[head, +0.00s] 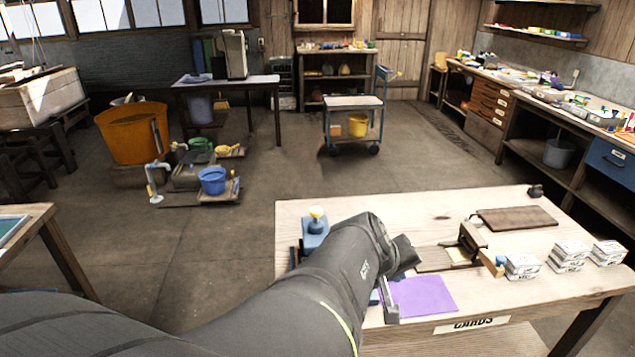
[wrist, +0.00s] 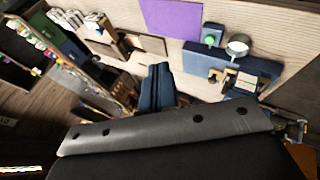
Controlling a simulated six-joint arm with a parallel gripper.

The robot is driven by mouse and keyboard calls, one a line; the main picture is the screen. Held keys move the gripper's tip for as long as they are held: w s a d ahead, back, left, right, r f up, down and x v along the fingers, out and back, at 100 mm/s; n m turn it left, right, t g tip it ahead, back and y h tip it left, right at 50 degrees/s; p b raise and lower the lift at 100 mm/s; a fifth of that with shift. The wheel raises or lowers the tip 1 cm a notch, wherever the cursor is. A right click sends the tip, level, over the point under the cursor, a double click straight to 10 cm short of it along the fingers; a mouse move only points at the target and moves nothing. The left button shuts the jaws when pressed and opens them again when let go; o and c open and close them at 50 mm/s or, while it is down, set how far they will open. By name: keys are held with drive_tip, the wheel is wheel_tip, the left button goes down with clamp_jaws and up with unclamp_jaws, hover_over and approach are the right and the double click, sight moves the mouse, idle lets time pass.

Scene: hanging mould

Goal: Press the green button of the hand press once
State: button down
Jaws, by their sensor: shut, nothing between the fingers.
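In the head view the blue press (head: 314,236) shows only in part behind my arm, and the button is hidden there. My gripper (wrist: 157,68) is shut and empty, its dark blue fingers together to the left of the press in the wrist view. The fingers and button appear apart; the height between them is hard to tell.
A purple sheet (head: 424,296) lies flat near the front of the table. A small wooden press (head: 470,243), a brown board (head: 516,219) and stacks of white boxes (head: 568,256) stand to the right. The bare tabletop (head: 400,207) is clear behind my arm.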

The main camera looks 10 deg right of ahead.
drive_tip(key=w+f+n+h, duration=0.1)
drive_tip(key=w+f+n, duration=1)
drive_tip(key=w+n, duration=0.3)
drive_tip(key=shift+w+a+f+t, duration=0.2)
drive_tip(key=shift+w+t, duration=0.2)
drive_tip(key=shift+w, duration=0.7)
drive_tip(key=shift+f, duration=0.1)
drive_tip(key=shift+f, duration=4.3)
drive_tip(key=shift+f, duration=0.1)
drive_tip(key=shift+f, duration=0.35)
